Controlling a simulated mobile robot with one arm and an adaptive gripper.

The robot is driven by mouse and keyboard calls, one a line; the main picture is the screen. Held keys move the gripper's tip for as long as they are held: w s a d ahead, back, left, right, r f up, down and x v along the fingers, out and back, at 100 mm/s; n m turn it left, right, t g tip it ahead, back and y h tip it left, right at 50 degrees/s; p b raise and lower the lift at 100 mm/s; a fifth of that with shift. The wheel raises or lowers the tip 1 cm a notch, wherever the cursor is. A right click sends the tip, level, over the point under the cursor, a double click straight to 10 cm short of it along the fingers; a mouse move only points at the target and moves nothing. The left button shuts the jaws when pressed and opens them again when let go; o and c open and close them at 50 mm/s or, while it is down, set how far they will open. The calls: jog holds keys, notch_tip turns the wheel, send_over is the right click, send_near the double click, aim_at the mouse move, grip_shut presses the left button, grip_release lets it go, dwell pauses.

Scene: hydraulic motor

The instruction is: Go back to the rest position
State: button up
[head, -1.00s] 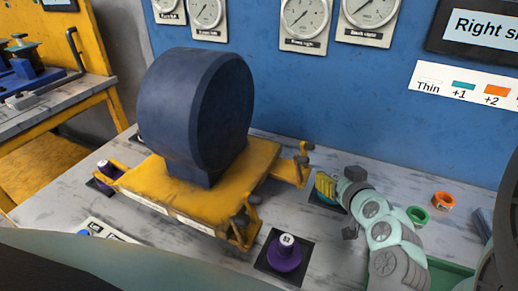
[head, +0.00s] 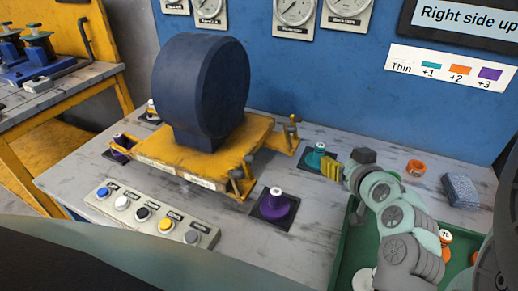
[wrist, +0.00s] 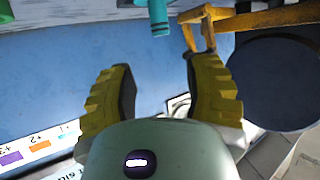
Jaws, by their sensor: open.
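My gripper (head: 332,170) has yellow ribbed fingers and is at the right of the motor stand in the head view. In the wrist view my gripper (wrist: 165,92) is open, with nothing between the fingers. A teal foot (head: 316,157) stands on a dark pad just left of the fingers, apart from them as far as I can tell. A teal post (wrist: 158,15) also shows at the top of the wrist view. The dark blue motor (head: 205,90) rests upright on a yellow stand (head: 200,165). The motor shows at the right of the wrist view (wrist: 275,80).
Purple feet (head: 276,203) stand on pads by the stand. A button panel (head: 150,215) lies in front. An orange ring (head: 416,168), a grey block (head: 461,190) and a green tray (head: 345,250) are at right. A blue wall (head: 340,80) with gauges closes the back.

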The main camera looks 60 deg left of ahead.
jog(key=shift+w+a, duration=0.15)
jog(key=shift+a, duration=0.1)
